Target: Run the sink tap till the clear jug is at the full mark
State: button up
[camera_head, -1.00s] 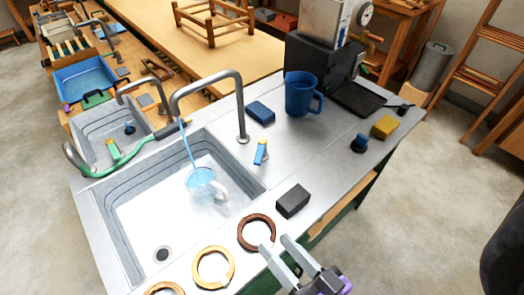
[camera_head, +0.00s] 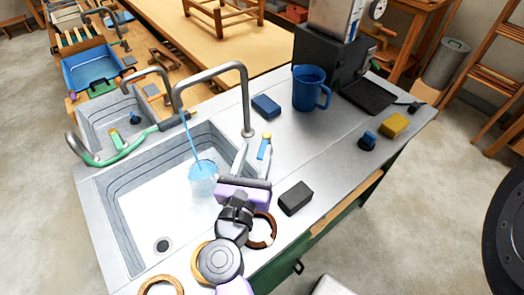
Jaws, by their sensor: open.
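The clear jug (camera_head: 202,184) stands in the large sink basin (camera_head: 150,205), below the sink tap (camera_head: 245,95). A thin blue stream of water (camera_head: 188,135) falls from the spout into the jug. Blue shows near its top; I cannot read a mark or the exact level. A small blue lever with a yellow tip (camera_head: 265,146) stands on the counter right of the tap's base. My gripper (camera_head: 254,158) is open and empty, fingers pointing toward the lever, near its lower end. I cannot tell whether they touch it.
A blue block (camera_head: 266,106), blue mug (camera_head: 308,90), dark block (camera_head: 295,198) and yellow sponge (camera_head: 394,125) lie on the steel counter. Rings, including a brown one (camera_head: 264,230), lie along the front edge. A green hose (camera_head: 122,155) lies by the smaller sink.

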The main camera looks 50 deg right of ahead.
aim_at(260, 158)
notch_tip(260, 158, down, 8)
jog(key=m, duration=0.1)
jog(key=x, duration=0.2)
jog(key=p+x, duration=0.1)
jog(key=x, duration=0.2)
jog(key=p+x, duration=0.1)
jog(key=x, duration=0.1)
jog(key=shift+w+d+f, duration=0.2)
jog(key=shift+d+f, duration=0.05)
jog(key=shift+d, duration=0.1)
jog(key=shift+c, duration=0.4)
grip_shut()
dwell(0.8)
